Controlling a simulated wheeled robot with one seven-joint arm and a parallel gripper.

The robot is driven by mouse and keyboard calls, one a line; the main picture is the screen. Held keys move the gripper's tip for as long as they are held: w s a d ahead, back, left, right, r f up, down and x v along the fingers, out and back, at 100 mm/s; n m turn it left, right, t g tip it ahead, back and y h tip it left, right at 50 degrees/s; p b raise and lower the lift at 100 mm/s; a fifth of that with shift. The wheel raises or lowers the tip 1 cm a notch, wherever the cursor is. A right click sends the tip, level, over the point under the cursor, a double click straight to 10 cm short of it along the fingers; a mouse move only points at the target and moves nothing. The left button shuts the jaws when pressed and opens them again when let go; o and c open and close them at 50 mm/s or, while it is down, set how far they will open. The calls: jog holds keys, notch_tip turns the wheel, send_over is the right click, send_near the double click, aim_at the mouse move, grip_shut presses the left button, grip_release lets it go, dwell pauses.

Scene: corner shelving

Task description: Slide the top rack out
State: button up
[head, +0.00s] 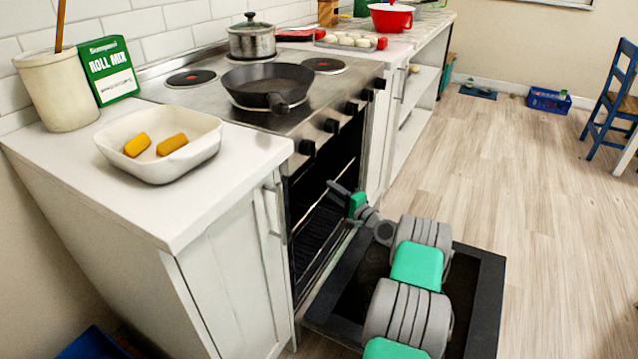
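The oven (302,168) stands open under the stovetop, with its dark door (482,290) folded down toward the floor. Inside the dark cavity a light metal rack edge (308,220) runs along the opening at upper height, and I take it for the top rack. More rack bars (318,262) show lower down. My gripper (338,190) is at the oven opening, by the far part of the upper rack edge. Its fingers are small and dark against the cavity. I cannot tell whether they are open or shut, or whether they touch the rack. My arm hides part of the door.
A black pan (268,84) and a lidded pot (252,40) stand on the stovetop. A white dish (192,160) with two yellow-orange pieces sits on the near counter (90,180). The floor (500,150) to the right is mostly clear; a blue chair (612,100) stands far right.

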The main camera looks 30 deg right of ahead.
aim_at(323, 183)
jog(key=w, duration=0.3)
jog(key=w+b, duration=0.1)
jog(key=shift+w+a+f, duration=0.15)
jog(key=shift+w+a, duration=0.2)
jog(key=shift+w, duration=0.4)
jog(key=shift+r, duration=0.2)
grip_shut()
jog(key=shift+f, duration=0.1)
dwell(0.4)
